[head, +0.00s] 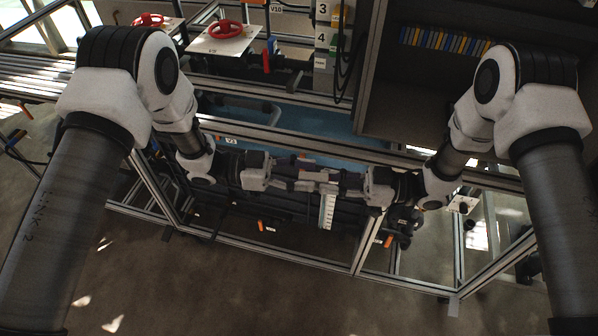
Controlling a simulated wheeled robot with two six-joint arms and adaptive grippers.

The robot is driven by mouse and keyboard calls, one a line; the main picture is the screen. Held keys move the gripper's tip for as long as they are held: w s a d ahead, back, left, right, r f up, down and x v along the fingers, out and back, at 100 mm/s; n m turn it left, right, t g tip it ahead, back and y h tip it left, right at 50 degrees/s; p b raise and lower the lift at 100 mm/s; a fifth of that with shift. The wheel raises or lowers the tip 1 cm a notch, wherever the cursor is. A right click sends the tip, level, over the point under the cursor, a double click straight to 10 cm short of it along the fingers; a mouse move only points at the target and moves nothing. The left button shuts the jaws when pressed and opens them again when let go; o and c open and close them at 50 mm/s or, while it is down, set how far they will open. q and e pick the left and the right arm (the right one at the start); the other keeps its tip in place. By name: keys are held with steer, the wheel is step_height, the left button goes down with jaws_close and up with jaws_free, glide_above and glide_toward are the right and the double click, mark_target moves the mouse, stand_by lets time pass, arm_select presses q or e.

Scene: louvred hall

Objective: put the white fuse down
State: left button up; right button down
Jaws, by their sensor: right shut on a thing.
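A pale, upright piece, which looks like the white fuse (327,212), hangs in the middle of the head view. My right gripper (334,183) reaches in from the right and is shut on the upper end of this piece. My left gripper (302,180) reaches in from the left, and its fingers are very close to the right gripper's fingers. The fingers overlap in dark, small detail, so I cannot tell whether the left one is open or touches the fuse. The grippers hide the fuse's top.
A metal profile frame (270,252) runs below the grippers, with dark pipes behind it. A blue surface (300,118) lies beyond. Red valve wheels (225,30) stand at the back left. A dark shelf with a row of coloured files (445,42) is at the back right. Floor (230,300) in front is clear.

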arm_select(q)
jaws_close()
arm_select(e)
steer(key=shift+s, duration=0.1)
steer(key=c, duration=0.9)
jaws_free()
steer(key=shift+d, duration=0.1)
